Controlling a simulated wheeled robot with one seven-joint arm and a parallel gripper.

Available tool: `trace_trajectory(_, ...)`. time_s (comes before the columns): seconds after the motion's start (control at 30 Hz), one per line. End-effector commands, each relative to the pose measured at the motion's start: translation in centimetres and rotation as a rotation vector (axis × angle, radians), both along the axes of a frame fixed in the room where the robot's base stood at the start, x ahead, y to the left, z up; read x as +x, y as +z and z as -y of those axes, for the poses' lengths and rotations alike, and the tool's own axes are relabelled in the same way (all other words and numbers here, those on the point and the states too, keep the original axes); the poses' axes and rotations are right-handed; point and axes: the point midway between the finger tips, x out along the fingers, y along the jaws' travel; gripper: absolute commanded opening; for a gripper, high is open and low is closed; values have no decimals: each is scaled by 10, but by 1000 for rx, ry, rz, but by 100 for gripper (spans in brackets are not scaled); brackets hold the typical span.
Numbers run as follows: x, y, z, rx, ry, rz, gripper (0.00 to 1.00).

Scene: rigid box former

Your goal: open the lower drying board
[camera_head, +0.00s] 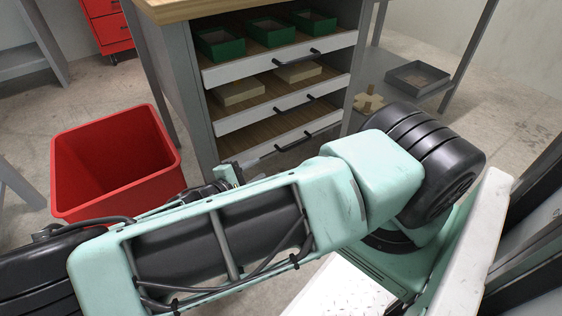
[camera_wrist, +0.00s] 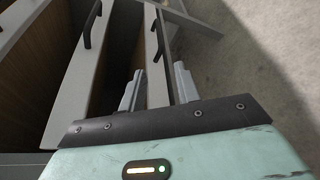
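The cabinet holds three pull-out boards with pale fronts and black bar handles. The lower drying board (camera_head: 259,152) is bare wood on top and stands out a little. Its handle (camera_head: 308,137) also shows in the wrist view (camera_wrist: 158,36). My gripper (camera_head: 243,166) is near the left part of the lower front, partly hidden behind my arm in the head view.
The middle board (camera_head: 240,119) carries two tan blocks; its handle (camera_wrist: 91,24) is left of my fingers. The top board (camera_head: 232,72) carries green trays (camera_head: 220,42). A red bin (camera_head: 112,160) stands left of the cabinet. A dark tray (camera_head: 417,78) rests on a shelf at right.

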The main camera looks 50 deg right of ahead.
Motion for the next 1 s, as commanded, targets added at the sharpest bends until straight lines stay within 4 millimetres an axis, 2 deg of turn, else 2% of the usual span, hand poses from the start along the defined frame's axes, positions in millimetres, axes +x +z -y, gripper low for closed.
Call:
trace_trajectory(0.17,2,-4,15,-7,0,2,33)
trace_trajectory(0.7,9,-29,122,-6,-4,1,33)
trace_trajectory(0.9,12,-36,153,-5,-2,0,33)
trace_trajectory(1.0,13,-37,162,-4,0,1,33)
